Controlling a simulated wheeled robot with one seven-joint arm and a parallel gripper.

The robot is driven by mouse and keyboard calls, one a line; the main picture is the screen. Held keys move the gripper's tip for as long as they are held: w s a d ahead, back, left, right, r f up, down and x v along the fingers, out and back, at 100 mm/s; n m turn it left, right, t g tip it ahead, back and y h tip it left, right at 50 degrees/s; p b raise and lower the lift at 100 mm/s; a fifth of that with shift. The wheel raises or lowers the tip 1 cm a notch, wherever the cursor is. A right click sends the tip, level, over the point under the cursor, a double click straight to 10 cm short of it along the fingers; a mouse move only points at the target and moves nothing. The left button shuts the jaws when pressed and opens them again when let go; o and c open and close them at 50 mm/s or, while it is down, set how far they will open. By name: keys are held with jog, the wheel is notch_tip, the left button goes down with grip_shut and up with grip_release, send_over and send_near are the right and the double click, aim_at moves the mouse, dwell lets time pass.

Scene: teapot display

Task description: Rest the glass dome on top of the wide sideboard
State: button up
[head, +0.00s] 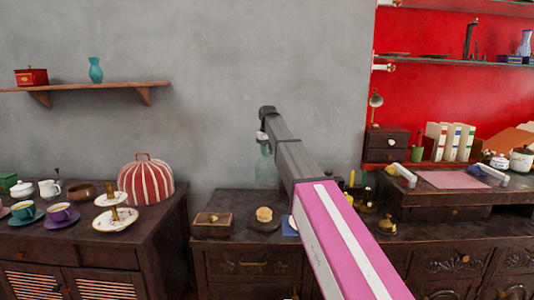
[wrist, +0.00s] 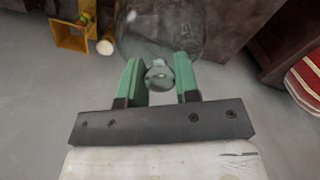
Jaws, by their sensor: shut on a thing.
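The glass dome (head: 265,170) is clear and faintly green, and hard to make out against the grey wall. In the head view it hangs upright below my gripper (head: 263,138), at the back edge of the dark sideboard (head: 250,262) in the middle and right. I cannot tell whether its base touches anything. In the wrist view my gripper (wrist: 158,80) has its green fingers on either side of the dome's round knob (wrist: 158,73), and the clear dome (wrist: 160,30) spreads out beyond. My pink and grey arm hides part of the middle sideboard.
A second dark sideboard (head: 80,258) at left holds cups, plates and a striped tea cosy (head: 146,180). The middle sideboard carries a wooden box (head: 212,224), a bun on a board (head: 264,215) and brass pieces (head: 386,226). A raised desk (head: 440,205) stands at right.

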notch_tip(320, 180, down, 9)
dwell(0.9)
jog(key=shift+f, duration=0.65)
dwell(0.6)
jog(key=o, duration=1.5)
jog(key=shift+r, duration=0.1)
jog(key=shift+r, duration=2.9)
